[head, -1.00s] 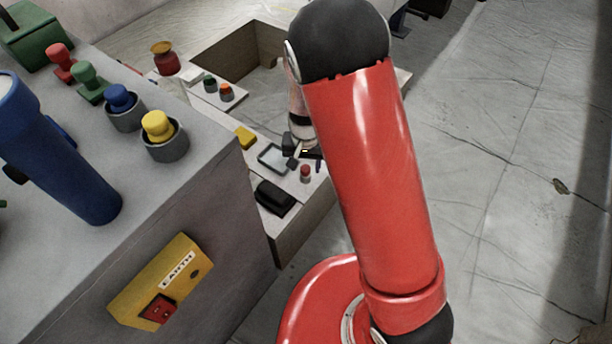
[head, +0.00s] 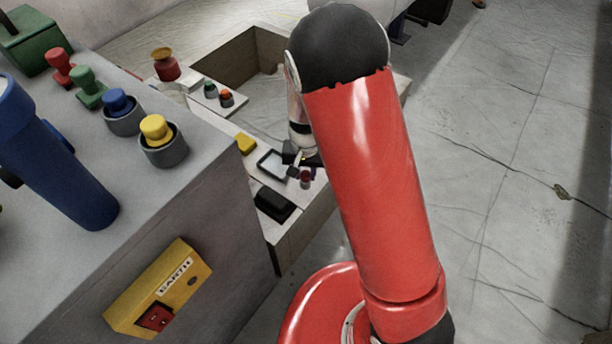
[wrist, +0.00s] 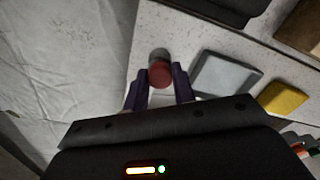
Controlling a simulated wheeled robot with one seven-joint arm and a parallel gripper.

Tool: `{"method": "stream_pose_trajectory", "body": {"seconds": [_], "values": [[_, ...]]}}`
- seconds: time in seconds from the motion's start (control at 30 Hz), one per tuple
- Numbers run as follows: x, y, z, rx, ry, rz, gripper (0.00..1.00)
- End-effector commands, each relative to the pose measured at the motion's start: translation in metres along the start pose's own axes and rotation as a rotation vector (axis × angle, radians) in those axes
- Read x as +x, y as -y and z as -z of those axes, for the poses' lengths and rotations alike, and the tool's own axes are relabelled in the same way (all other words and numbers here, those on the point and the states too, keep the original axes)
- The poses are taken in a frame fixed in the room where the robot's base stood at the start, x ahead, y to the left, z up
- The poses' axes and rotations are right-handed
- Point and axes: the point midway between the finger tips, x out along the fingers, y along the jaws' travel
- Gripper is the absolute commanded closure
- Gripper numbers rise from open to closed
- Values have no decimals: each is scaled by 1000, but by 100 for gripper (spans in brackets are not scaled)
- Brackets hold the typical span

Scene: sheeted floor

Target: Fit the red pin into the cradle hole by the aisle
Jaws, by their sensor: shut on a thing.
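The red pin (wrist: 160,74) shows as a dark red round piece between the fingertips of my gripper (wrist: 159,88) in the wrist view. A grey round part (wrist: 158,54) shows just beyond it; I cannot tell whether this is part of the pin or the cradle. In the head view the small red piece (head: 305,174) is at the outer edge of the low bench, beside the aisle floor, with my gripper (head: 300,160) right at it. My gripper is shut on the red pin. The hole itself is hidden, so I cannot tell how the pin sits relative to it.
Near the gripper on the low bench (head: 290,232) are a grey tray (head: 259,160), a yellow block (head: 245,143) and a black box (head: 273,204). A tall grey cabinet (head: 185,185) with coloured knobs stands left. The aisle floor (head: 500,190) at right is clear.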

Motion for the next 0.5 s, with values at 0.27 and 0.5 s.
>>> {"method": "stream_pose_trajectory", "body": {"seconds": [0.27, 0.5], "values": [[-13, 0, 0, 1, -1, 1, 100], [-23, 0, 0, 1, -1, 1, 100]]}}
